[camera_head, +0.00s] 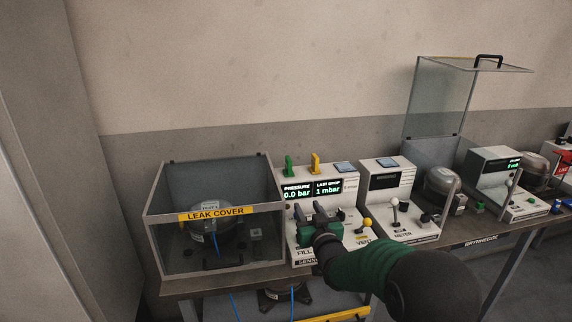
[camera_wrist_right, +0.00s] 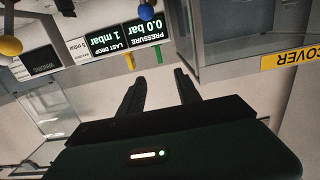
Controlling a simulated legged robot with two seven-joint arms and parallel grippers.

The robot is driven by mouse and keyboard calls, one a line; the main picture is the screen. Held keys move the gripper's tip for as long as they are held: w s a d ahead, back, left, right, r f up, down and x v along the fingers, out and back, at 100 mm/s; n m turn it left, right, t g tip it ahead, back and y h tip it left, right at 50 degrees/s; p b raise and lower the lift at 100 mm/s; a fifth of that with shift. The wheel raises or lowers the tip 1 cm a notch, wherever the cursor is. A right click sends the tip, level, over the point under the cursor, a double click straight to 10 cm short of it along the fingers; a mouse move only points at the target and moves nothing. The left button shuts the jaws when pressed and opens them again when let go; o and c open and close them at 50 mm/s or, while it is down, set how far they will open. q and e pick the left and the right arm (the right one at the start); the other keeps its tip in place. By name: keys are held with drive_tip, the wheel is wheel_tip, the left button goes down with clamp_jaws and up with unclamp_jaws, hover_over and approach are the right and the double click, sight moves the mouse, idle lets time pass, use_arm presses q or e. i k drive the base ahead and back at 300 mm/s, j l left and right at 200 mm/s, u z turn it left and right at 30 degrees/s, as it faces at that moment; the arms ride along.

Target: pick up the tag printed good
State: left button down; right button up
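A green tag (camera_head: 289,166) and a yellow tag (camera_head: 315,163) stand upright on top of the white pressure unit (camera_head: 350,185); any print on them is too small to read. In the right wrist view, which is upside down, the green tag (camera_wrist_right: 158,56) and yellow tag (camera_wrist_right: 130,62) show beyond the fingertips. My right gripper (camera_head: 308,210) is in front of the pressure unit, below and apart from both tags. Its fingers (camera_wrist_right: 160,82) are spread with nothing between them. My left gripper is not in view.
A glass box marked LEAK COVER (camera_head: 217,213) stands left of the unit, with a dark compressor (camera_head: 207,220) inside. A meter unit (camera_head: 388,180) stands to the right. A tall open glass cover (camera_head: 437,95) rises farther right. Knobs and a yellow-topped lever (camera_head: 368,222) stand near my gripper.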

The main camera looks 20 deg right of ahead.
sight(288, 172)
drive_tip(key=i+l, duration=0.15)
drive_tip(key=i, duration=0.4)
drive_tip(key=i+l, duration=0.2)
drive_tip(key=i, duration=0.35)
